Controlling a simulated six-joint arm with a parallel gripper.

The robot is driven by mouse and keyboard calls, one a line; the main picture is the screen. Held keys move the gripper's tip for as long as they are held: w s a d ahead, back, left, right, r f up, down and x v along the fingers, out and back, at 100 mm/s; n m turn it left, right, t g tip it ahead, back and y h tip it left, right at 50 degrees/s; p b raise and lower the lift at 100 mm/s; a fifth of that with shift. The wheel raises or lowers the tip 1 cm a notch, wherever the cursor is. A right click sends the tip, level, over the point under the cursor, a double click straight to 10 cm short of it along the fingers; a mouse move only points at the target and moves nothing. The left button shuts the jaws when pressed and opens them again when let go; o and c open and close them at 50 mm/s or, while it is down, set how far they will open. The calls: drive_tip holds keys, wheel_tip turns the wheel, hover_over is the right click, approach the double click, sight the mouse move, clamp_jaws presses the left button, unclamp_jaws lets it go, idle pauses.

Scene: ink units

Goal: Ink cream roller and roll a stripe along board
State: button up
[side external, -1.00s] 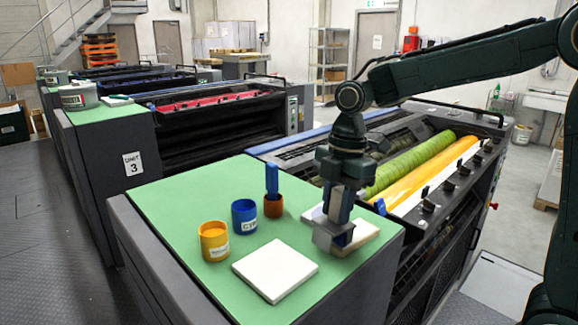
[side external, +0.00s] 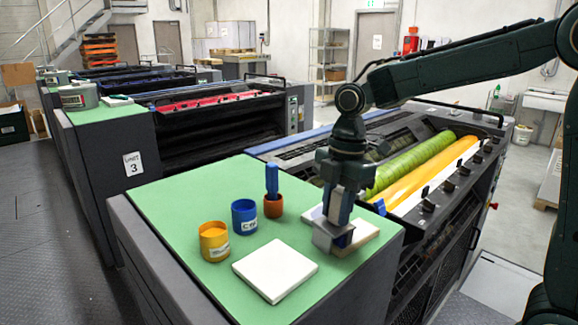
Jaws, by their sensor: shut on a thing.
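The rest of the roller is hidden by the fingers. A cream slab (side external: 366,235) lies just behind and right of the gripper. A white square board (side external: 275,269) lies flat to the left of the gripper, apart from it. A yellow pot (side external: 214,242) and a blue pot (side external: 244,218) stand left of the gripper. I cannot tell whether the roller touches the slab.
A brown-orange cup (side external: 273,206) holds an upright blue tool (side external: 272,180) behind the board. The green top (side external: 180,195) is clear at its back left. The press with green (side external: 410,165) and yellow rollers (side external: 430,178) stands to the right, close to my arm.

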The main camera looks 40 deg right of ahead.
drive_tip(key=shift+d+f, duration=0.15)
drive_tip(key=shift+d, duration=0.05)
drive_tip(key=shift+s+d, duration=0.1)
drive_tip(key=shift+d, duration=0.7)
drive_tip(key=shift+d+r, duration=0.3)
drive_tip(key=shift+d, duration=0.5)
drive_tip(key=shift+s+d+f, duration=0.1)
drive_tip(key=shift+d+f, duration=0.05)
drive_tip(key=shift+d, duration=0.45)
